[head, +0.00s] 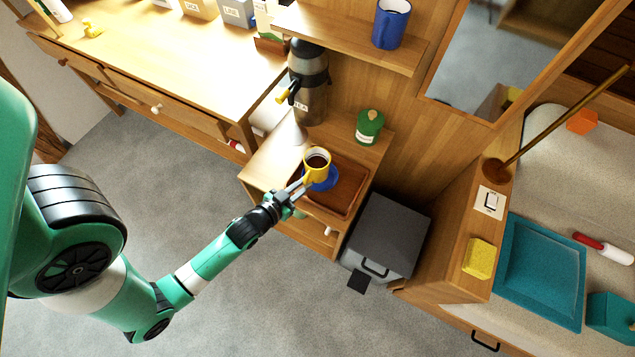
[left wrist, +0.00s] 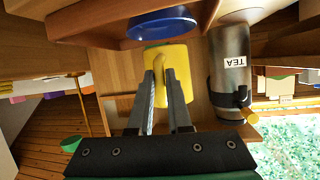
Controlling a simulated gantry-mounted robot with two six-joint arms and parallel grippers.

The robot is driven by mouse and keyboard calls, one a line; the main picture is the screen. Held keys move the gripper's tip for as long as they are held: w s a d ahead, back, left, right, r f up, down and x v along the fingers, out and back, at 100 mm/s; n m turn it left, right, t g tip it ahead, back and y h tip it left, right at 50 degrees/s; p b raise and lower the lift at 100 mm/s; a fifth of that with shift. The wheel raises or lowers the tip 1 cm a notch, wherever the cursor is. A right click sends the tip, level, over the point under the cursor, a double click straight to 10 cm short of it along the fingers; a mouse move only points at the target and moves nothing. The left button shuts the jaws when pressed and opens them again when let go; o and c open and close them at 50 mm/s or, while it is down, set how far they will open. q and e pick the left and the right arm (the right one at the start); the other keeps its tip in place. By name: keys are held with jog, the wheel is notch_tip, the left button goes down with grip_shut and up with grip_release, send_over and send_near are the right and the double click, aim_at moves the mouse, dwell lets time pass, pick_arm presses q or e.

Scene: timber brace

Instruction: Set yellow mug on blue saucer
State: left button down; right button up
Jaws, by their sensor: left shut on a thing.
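The yellow mug (head: 316,164), with dark liquid inside, is upright over the blue saucer (head: 325,184) in the head view. My left gripper (head: 302,186) is shut on the mug's handle side, coming from the lower left. In the left wrist view the fingers (left wrist: 165,85) close on the yellow mug (left wrist: 181,66), and the blue saucer (left wrist: 160,24) lies right by the mug's end at the top of the picture. I cannot tell whether mug and saucer touch. The saucer is on a brown tray (head: 352,190) on the small cabinet. My right gripper is out of view.
A dark flask (head: 311,95) with a yellow spout and a white cone (head: 291,130) stand behind the mug. A green jar (head: 369,126) is to the right. A shelf with a blue mug (head: 391,24) is above. A grey bin (head: 386,235) stands right of the cabinet.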

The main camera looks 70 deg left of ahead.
pick_arm(q)
jog(key=shift+w+a+f, duration=0.1)
jog(key=shift+w+f, duration=0.2)
jog(key=shift+f, duration=0.2)
jog(key=shift+w, duration=0.15)
jog(key=f+b, duration=0.3)
jog(key=b, duration=0.1)
jog(key=shift+w+a+f, duration=0.25)
jog(key=shift+w+f, duration=0.15)
jog(key=shift+s+f, duration=0.1)
jog(key=shift+f, duration=0.05)
jog(key=shift+s+d, duration=0.1)
jog(key=shift+s, duration=0.05)
jog(key=c, duration=0.8)
grip_release()
jog(key=shift+c, duration=0.2)
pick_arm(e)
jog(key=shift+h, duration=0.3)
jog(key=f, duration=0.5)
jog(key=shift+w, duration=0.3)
